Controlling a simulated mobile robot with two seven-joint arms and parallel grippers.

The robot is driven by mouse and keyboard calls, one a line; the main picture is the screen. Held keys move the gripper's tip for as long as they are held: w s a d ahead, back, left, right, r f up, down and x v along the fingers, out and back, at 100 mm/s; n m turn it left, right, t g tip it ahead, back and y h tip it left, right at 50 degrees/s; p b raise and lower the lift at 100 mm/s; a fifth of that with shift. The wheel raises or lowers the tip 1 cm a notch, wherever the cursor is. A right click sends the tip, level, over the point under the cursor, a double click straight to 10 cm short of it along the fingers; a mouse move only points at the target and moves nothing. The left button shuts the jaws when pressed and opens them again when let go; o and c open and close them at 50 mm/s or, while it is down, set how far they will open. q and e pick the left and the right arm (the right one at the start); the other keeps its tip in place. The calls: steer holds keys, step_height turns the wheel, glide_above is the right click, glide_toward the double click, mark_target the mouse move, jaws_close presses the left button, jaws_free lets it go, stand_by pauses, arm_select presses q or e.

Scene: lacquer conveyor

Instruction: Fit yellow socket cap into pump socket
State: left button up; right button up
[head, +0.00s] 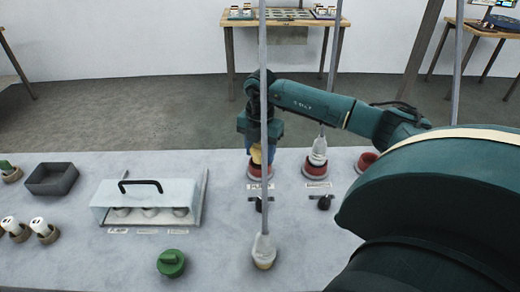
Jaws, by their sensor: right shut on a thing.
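My right gripper (257,146) reaches in from the right and points down, shut on the yellow socket cap (256,155). Only a small part of the cap shows, as the gripper and a thin grey pole cover much of it. The cap is right above the left red socket (259,171), which sits on a pale base; I cannot tell whether they touch. Two more red sockets, a middle one (317,171) and a right one (367,160), stand in the same row. The labels are too small to read, so I cannot tell which is the pump socket. My left gripper is out of view.
A pole with a whitish end (263,248) hangs in front of my gripper; another (318,152) hangs at the middle socket. Left are a white cover with a black handle (130,205), a dark tray (51,179) and a green cap (171,263). Small black knobs (324,202) stand before the sockets.

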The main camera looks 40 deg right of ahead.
steer(key=shift+f+b, duration=0.5)
steer(key=shift+f, duration=0.35)
steer(key=o, duration=1)
steer(key=shift+o, duration=0.2)
step_height(320, 180, up, 13)
steer(key=shift+r+b, duration=0.15)
steer(key=shift+b, duration=0.2)
steer(key=shift+s, duration=0.15)
